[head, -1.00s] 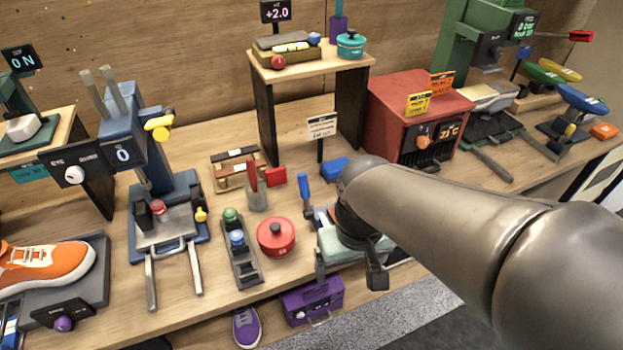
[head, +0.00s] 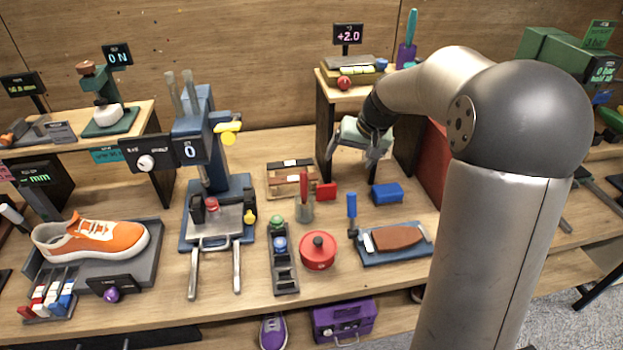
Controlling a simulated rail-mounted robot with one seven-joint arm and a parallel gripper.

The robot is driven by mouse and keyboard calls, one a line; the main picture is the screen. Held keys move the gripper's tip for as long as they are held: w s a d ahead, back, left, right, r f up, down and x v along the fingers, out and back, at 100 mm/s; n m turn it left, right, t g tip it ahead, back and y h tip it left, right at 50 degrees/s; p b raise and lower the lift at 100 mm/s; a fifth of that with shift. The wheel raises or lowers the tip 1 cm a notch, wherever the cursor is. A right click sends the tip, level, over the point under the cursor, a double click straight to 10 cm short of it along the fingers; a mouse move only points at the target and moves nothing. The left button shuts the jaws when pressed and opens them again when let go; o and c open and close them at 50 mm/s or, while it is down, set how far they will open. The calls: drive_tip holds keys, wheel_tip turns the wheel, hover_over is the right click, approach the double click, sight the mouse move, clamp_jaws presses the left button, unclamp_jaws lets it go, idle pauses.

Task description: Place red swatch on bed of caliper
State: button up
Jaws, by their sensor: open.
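My gripper (head: 351,159), with a pale green body and dark fingers, is open and appears empty. It is raised in front of the raised shelf at right of centre. Small red, white and blue pieces stand in a rack (head: 46,308) at the front left; a red one (head: 39,293) may be the red swatch. A small red block (head: 326,191) also lies beside the brush rack. A dark device with a green "mm" display (head: 38,179) at the far left may be the caliper; its bed is not clearly visible. My gripper is far from both.
An orange sneaker (head: 95,240) lies on a grey stand at left. A blue press (head: 205,170) with metal handles stands between it and my gripper. A red lidded pot (head: 318,252), blue block (head: 387,193) and blue tray (head: 427,252) occupy the table below my gripper.

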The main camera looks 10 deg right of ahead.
drive_tip(key=w, duration=0.2)
drive_tip(key=p, duration=0.3)
approach(329, 186)
drive_tip(key=x, duration=0.4)
drive_tip(key=shift+w+a+f, duration=0.1)
drive_tip(key=shift+w+f, duration=0.05)
drive_tip(key=shift+f, duration=0.2)
drive_tip(key=shift+p+x, duration=0.85)
drive_tip(key=shift+x, duration=1.8)
drive_tip(key=c, duration=1)
drive_tip(key=shift+c, duration=0.4)
drive_tip(key=shift+r, duration=0.1)
